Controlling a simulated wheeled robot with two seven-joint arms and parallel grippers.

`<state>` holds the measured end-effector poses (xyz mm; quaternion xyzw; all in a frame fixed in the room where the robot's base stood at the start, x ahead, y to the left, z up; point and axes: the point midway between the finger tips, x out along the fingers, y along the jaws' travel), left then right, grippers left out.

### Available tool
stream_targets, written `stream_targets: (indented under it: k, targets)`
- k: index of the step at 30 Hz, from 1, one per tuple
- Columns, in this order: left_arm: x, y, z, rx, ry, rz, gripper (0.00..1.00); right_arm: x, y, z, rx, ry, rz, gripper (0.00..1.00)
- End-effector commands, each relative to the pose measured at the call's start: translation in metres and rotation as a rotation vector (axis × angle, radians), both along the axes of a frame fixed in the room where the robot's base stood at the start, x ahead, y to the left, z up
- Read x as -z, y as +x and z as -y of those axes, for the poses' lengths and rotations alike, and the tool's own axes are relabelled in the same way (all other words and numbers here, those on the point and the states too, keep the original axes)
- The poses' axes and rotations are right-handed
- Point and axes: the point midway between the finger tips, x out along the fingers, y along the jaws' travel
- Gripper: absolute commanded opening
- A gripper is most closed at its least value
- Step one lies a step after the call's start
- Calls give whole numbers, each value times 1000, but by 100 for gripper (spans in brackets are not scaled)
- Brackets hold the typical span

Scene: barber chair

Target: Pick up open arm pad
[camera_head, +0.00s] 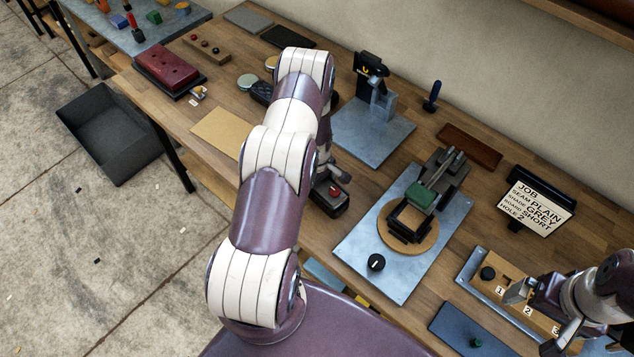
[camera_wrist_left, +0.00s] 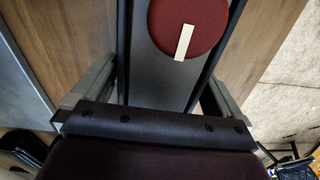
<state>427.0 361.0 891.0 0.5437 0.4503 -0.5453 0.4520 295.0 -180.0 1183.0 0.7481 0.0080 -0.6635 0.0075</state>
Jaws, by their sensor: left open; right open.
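A dark red oval pad (camera_wrist_left: 188,25) with a cream strip (camera_wrist_left: 184,42) across its lower edge lies on a long dark grey tray (camera_wrist_left: 150,80) in the left wrist view. What looks like the same tray (camera_head: 328,205) is partly visible in the head view beside my left forearm, with a small patch of the red pad (camera_head: 335,190). My left gripper (camera_wrist_left: 155,95) is open, one finger on each side of the tray, with nothing between them but the tray beyond; contact cannot be told. In the head view my arm largely hides it. My right gripper (camera_head: 540,312) is open at the lower right.
A metal plate with a round wooden disc and clamp (camera_head: 436,207) stands right of my left arm. A numbered wooden rack (camera_head: 486,274) is near my right gripper. A job sign (camera_head: 537,202) and press (camera_head: 381,97) stand behind. A red box (camera_head: 165,66) is far left.

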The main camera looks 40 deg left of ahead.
Motion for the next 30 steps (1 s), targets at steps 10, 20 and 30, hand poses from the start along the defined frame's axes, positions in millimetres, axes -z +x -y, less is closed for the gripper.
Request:
stream_targets:
  k: [10,20,30]
  targets:
    - [5,1,0,1,1,1,71,0,0,0,0,0,-1,100]
    - [4,1,0,1,2,2,25,0,0,0,0,0,-1,100]
    - [-23,2,-1,1,3,7,26,16,0,0,0,0,-1,100]
